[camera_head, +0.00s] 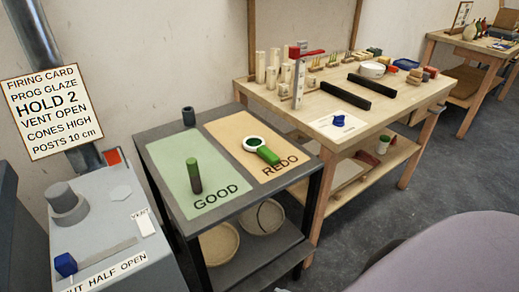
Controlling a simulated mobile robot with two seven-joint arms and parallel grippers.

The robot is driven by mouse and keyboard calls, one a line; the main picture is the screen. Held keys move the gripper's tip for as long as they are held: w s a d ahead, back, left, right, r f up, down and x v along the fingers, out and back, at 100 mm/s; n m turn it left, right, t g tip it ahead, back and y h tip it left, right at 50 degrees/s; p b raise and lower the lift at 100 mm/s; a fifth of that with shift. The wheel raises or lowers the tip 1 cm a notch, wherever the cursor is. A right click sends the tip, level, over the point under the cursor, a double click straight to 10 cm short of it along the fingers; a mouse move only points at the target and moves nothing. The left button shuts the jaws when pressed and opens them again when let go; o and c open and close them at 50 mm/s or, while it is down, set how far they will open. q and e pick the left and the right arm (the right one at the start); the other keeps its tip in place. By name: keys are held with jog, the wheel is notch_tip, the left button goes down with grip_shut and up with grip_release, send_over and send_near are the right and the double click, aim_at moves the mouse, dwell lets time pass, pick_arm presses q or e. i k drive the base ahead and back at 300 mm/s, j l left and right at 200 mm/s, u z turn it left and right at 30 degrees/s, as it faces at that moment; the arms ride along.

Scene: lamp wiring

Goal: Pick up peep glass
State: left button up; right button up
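Neither of my grippers is in view.
A small dark cup (188,116) stands at the cart's back edge. A grey box with a blue knob (66,264) is at left. A wooden table (325,107) behind holds posts, black bars and a white bowl (372,70). A mauve rounded surface (450,255) fills the lower right.

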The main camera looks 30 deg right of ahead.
aim_at(261, 150)
jog(key=k+l+z, duration=0.15)
jog(key=l, duration=1.1)
jog(key=l+z, duration=0.15)
jog(key=l, duration=1.15)
